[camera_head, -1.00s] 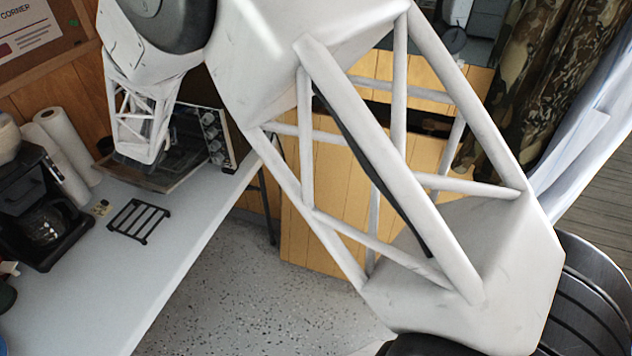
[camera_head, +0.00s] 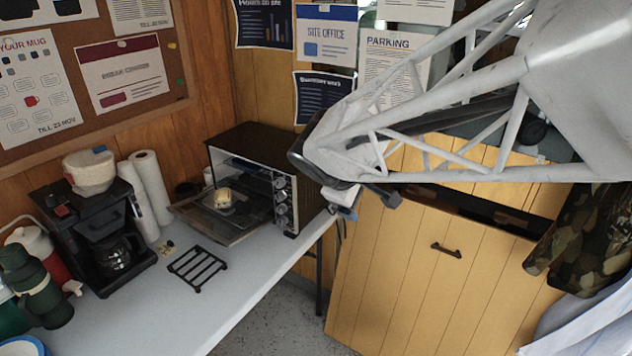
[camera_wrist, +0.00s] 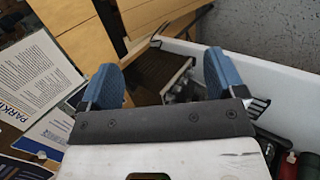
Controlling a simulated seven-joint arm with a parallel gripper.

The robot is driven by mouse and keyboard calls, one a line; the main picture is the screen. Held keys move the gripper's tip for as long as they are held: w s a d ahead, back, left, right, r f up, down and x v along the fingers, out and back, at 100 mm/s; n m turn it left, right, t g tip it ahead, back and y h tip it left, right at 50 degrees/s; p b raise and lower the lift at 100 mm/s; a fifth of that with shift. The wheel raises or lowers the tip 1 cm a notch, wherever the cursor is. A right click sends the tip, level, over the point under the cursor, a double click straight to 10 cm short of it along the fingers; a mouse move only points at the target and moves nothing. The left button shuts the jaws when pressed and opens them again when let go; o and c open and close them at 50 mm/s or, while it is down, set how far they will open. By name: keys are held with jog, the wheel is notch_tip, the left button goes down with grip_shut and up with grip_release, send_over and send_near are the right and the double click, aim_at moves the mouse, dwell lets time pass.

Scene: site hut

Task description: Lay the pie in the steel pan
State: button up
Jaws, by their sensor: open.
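A small pale yellow item (camera_head: 222,198), perhaps the pie, sits at the mouth of the toaster oven (camera_head: 285,195), by its lowered door. It is too small to tell what lies under it. I cannot make out a steel pan for certain. My gripper (camera_head: 345,207) is to the right of the oven, beyond the table's edge, partly hidden by my arm. In the wrist view my gripper (camera_wrist: 163,78) has its blue fingers wide apart with nothing between them. The oven (camera_wrist: 160,72) shows farther off beyond the fingers; the pale item cannot be made out there.
A black rack (camera_head: 197,268) lies on the white table (camera_head: 235,290). A coffee maker (camera_head: 95,235), paper towel rolls (camera_head: 150,190) and a green flask (camera_head: 35,285) stand to the left. A wooden cabinet (camera_head: 430,275) is to the right. The table's front right part is clear.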

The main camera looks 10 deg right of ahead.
jog(key=s+a+m+g+y, duration=0.1)
jog(key=s+m+y, duration=0.4)
jog(key=s, duration=1.5)
jog(key=f+m+g, duration=0.1)
jog(key=m, duration=0.3)
jog(key=shift+a+y, duration=0.4)
